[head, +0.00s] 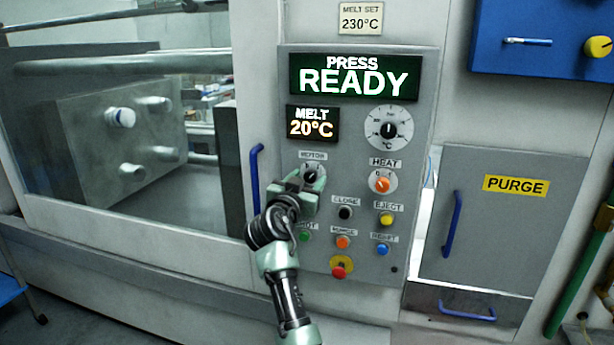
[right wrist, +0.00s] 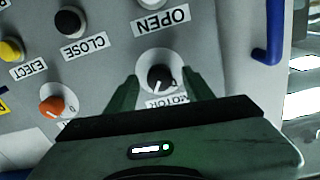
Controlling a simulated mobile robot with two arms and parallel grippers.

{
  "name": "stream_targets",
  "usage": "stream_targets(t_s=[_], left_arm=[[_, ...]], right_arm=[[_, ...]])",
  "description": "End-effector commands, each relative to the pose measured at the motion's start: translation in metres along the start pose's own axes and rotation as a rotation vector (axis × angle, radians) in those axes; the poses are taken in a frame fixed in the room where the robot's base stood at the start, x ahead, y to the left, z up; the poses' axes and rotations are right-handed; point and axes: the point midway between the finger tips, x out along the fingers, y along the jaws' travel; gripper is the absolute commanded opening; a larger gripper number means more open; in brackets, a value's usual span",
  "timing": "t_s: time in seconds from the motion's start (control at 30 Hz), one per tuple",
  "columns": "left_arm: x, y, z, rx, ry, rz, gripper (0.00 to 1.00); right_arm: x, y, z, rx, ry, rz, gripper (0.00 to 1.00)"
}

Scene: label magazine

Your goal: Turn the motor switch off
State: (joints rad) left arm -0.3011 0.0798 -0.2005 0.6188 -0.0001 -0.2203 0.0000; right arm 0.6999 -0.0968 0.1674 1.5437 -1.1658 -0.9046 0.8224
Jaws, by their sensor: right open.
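The motor switch is a black knob on a white round dial (head: 314,173), under the MOTOR label on the grey control panel (head: 425,120). My right gripper (head: 303,183) is at this switch and covers part of its dial. In the right wrist view the motor switch (right wrist: 160,78) shows between the two open fingers of my right gripper (right wrist: 160,84), with a narrow gap on each side. A white mark on the knob points down towards the MOTOR label in that view. My left gripper is not in view.
The orange heat knob (head: 383,184) and black close button (head: 345,212) are close by on the right. Below are several coloured buttons and a red stop button (head: 339,270). A blue door handle (head: 255,178) stands left of the panel. The display (head: 354,78) reads PRESS READY.

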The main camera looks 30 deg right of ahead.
Motion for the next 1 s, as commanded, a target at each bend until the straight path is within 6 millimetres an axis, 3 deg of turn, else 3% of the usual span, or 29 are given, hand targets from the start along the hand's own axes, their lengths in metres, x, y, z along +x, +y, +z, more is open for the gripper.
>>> stream_targets(t_s=[0.27,0.43,0.47,0.77,1.0], left_arm=[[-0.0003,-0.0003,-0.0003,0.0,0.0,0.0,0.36],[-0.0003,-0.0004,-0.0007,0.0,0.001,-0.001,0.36],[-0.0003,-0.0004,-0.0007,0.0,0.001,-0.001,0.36],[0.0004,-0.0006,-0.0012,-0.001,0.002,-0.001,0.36],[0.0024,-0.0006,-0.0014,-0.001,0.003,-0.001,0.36]], right_arm=[[0.0017,0.0,0.0007,0.0,-0.001,-0.001,0.49],[0.0015,0.0,0.0008,0.0,-0.001,-0.001,0.02],[0.0015,0.0,0.0009,0.0,-0.001,-0.001,0.0],[0.0014,0.0,0.0013,-0.03,-0.001,-0.001,0.0],[0.0014,0.0001,0.002,-0.154,0.002,-0.001,0.0]])
